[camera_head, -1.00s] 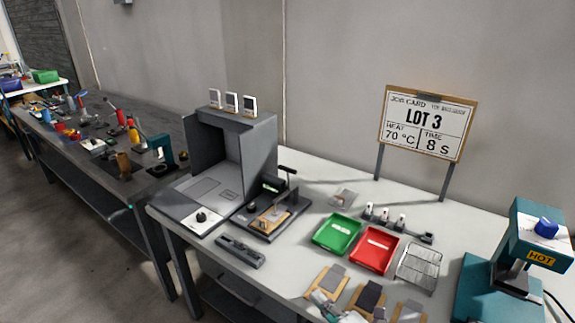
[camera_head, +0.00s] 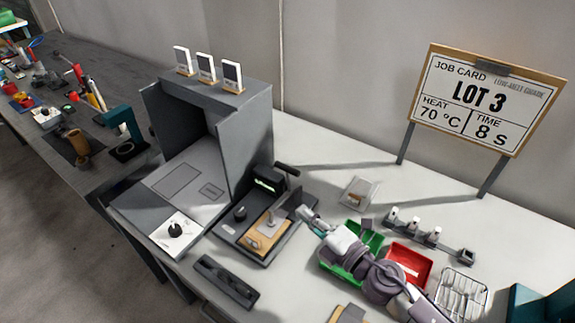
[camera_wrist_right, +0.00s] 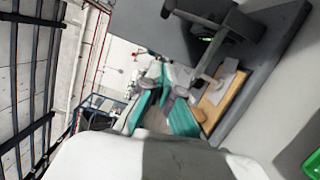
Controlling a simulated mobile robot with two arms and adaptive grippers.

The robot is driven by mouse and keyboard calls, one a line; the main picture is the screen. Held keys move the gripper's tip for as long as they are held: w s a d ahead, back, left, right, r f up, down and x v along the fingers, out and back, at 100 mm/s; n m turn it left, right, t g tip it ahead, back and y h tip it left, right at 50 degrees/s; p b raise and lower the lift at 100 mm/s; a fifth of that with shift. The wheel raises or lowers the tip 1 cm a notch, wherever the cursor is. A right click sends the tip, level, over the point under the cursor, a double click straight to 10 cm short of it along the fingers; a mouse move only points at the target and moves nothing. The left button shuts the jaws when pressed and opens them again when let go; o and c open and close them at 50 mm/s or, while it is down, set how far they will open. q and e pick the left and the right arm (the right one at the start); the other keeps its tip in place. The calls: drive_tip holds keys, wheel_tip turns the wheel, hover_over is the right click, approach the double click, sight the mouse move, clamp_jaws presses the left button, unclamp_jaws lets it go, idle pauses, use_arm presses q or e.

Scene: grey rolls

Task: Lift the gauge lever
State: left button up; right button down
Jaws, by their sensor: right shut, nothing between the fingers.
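The gauge (camera_head: 228,232) is a dark flat base with a knob, a small lit display and a wooden-backed grey piece (camera_head: 263,236) on it. Its lever (camera_head: 287,169) ends in a dark bar handle at the back right of the gauge. In the wrist view the gauge (camera_wrist_right: 258,85) fills the upper right, close to the fingers. My right gripper (camera_head: 305,212) is shut and empty, just right of the gauge and below the lever handle. Its teal-padded fingers show in the wrist view (camera_wrist_right: 160,80). I cannot tell whether the fingers touch the gauge. My left gripper is out of view.
A grey booth (camera_head: 245,140) stands left of the gauge. A green tray (camera_head: 372,240) lies partly under my right arm, beside a red tray (camera_head: 425,272). A dark bar-shaped tool (camera_head: 226,280) lies in front. The job card (camera_head: 485,98) stands at the back right.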

use_arm(q)
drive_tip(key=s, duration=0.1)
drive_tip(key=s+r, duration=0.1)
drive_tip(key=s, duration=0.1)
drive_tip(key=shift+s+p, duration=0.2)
drive_tip(key=shift+p, duration=0.2)
use_arm(e)
drive_tip(key=w+a+r, duration=0.1)
drive_tip(key=w+a, duration=0.3)
drive_tip(key=w, duration=0.6)
